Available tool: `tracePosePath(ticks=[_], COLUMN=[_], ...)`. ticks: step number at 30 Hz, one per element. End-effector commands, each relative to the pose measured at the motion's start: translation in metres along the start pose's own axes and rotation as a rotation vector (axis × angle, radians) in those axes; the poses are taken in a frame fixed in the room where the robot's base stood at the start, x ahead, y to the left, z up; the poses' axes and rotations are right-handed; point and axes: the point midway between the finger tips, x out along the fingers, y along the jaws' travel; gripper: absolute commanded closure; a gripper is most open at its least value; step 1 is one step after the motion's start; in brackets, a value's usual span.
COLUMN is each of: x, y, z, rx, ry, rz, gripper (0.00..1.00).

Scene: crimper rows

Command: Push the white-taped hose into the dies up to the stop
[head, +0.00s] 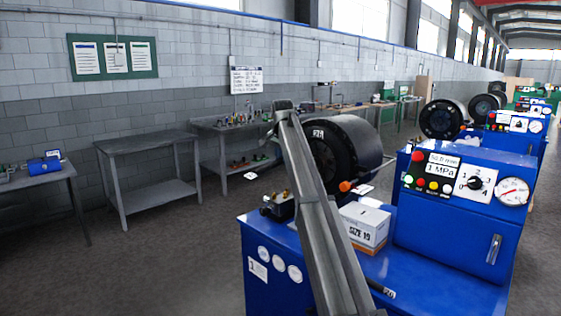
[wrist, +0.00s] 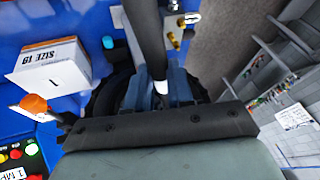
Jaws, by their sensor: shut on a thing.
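The black hose (wrist: 145,38) runs down from the top edge of the wrist view to my gripper (wrist: 158,80). Its white tape band (wrist: 161,88) shows between the bluish fingers, which are shut on the hose. Behind the fingers is a dark round shape (wrist: 105,96), partly hidden, which looks like the crimper's die head. In the head view the crimper's black drum (head: 355,145) stands on the blue machine, its dark die opening facing left and partly covered by my arm. My gripper and the hose are not clear there. I cannot tell how far the hose sits in the dies.
A white SIZE 19 box (head: 362,227) stands on the blue machine (head: 420,280); it also shows in the wrist view (wrist: 52,68). An orange knob (head: 345,186) sticks out near the drum. The control panel (head: 460,180) is at right. Grey tables line the wall.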

Motion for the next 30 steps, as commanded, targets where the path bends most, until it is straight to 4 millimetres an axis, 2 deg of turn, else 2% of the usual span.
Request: tracePosePath(ticks=[9, 30], x=[-0.0002, 0.0047], y=[0.0013, 0.0027], z=[0.0002, 0.0005], rx=[0.196, 0.211], ry=[0.054, 0.061], rz=[0.040, 0.034], gripper=[1.00, 1.00])
